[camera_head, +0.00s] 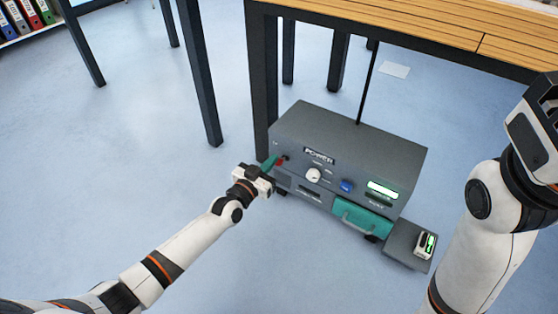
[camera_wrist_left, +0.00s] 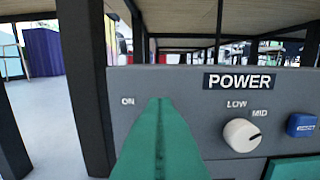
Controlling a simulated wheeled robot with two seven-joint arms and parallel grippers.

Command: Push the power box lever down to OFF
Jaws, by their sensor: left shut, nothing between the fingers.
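The grey power box (camera_head: 345,130) stands on the floor, its front panel marked POWER. My left gripper (camera_head: 270,163) is at the left end of that panel, its green fingers shut together and empty. A small red part (camera_head: 284,157), perhaps the lever, shows just beside the fingertips. In the left wrist view the green fingers (camera_wrist_left: 160,120) point at the panel (camera_wrist_left: 180,82), just right of the ON mark. They cover what lies behind them, so the lever is not visible there and contact cannot be told. My right arm shows at the right, its gripper out of view.
The panel also has a white knob (camera_head: 313,175), a blue button (camera_head: 346,186) and a green drawer (camera_head: 360,218). A small device with a green display (camera_head: 426,243) sits on a grey plate at right. A wooden table (camera_head: 440,35) with dark legs stands behind. Floor at left is clear.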

